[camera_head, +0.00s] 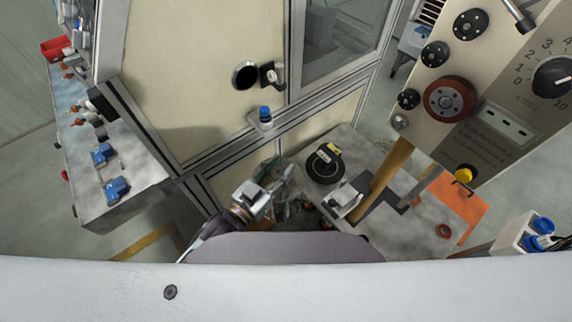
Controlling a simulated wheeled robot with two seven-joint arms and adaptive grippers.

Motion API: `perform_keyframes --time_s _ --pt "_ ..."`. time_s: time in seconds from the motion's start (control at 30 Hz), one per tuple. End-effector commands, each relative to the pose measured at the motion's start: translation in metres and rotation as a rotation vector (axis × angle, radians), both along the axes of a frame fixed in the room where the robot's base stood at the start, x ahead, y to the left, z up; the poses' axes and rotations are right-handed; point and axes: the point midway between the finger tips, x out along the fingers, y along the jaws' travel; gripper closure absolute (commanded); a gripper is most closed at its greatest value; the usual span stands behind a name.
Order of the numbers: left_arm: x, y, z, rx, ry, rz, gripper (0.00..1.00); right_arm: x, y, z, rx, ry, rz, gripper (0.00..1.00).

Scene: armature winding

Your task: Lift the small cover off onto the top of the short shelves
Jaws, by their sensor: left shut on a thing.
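My left gripper (283,177) reaches in from the lower left, just left of a grey worktop (400,232). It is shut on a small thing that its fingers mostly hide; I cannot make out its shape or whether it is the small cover. A round black piece with a yellow label (324,163) sits on the worktop, right of the fingertips and apparently apart from them. I cannot tell which surface is the top of the short shelves. My right gripper is not in view.
A cream cabinet (190,70) with a metal frame stands behind. A control panel (500,90) with knobs hangs over the right side. A metal block (345,200) and an orange plate (458,205) are on the worktop. A bench (135,170) with blue parts is at left.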

Motion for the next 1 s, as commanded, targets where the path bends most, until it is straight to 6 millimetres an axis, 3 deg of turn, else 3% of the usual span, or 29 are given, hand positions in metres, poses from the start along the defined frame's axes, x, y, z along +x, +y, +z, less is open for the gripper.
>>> perform_keyframes --time_s 0.6,1.0 --pt "-0.03 0.037 0.0 0.001 0.001 0.0 1.0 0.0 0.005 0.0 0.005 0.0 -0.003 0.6" --pt "-0.032 0.041 0.001 -0.001 -0.001 -0.001 1.0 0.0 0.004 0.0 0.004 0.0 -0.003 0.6"
